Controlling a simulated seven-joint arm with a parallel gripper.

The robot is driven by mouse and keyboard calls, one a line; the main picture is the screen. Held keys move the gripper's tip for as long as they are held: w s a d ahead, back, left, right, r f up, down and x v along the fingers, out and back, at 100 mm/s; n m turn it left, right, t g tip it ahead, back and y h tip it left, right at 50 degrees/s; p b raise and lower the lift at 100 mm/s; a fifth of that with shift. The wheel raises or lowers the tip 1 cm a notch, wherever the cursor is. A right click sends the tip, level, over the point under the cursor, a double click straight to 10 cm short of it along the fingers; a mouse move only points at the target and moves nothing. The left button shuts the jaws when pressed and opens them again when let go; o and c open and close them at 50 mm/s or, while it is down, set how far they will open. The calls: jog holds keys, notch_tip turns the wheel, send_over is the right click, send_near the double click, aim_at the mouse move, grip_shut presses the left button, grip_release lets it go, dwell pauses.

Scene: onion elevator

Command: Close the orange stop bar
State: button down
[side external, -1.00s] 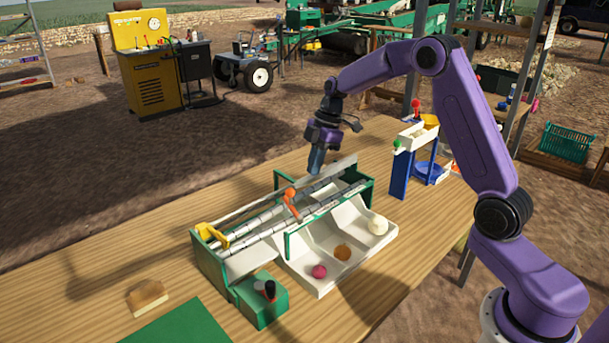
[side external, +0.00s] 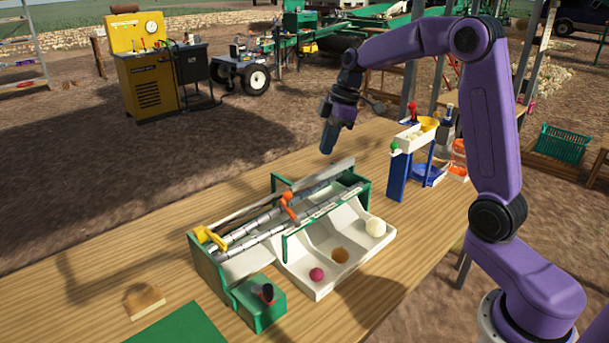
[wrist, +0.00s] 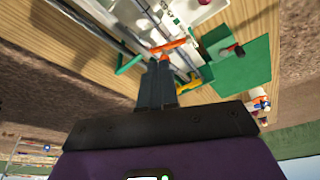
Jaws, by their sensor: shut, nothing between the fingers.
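The orange stop bar (side external: 289,207) lies across the silver roller rails (side external: 265,218) near the middle of the elevator, with a rounded knob at its upper end. It also shows in the wrist view (wrist: 172,45), just past my fingertips. My gripper (side external: 327,149) is shut and empty. It hangs above the far right end of the elevator, tilted and clear of the bar. In the wrist view my gripper (wrist: 157,66) shows both dark fingers together. Whether the bar is latched cannot be told.
A yellow lever (side external: 209,238) sits at the elevator's left end. A white tray (side external: 320,289) in front holds a red, a brown and a white onion. A green box (side external: 262,310) with a dark knob stands front left. A blue stand (side external: 398,180) is at right.

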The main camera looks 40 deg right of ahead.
jog(key=x, duration=0.3)
jog(key=a+x, duration=0.1)
jog(key=x, duration=0.3)
jog(key=w+a+x, duration=0.1)
jog(key=x, duration=0.3)
jog(key=shift+r, duration=0.2)
jog(key=shift+w+a+f, duration=0.1)
jog(key=shift+w+a, duration=0.3)
jog(key=shift+a, duration=0.2)
jog(key=n, duration=0.1)
jog(key=w+a+n, duration=0.1)
jog(key=shift+w+a+n+g, duration=0.2)
jog(key=shift+a+n+g, duration=0.1)
jog(key=shift+a, duration=0.05)
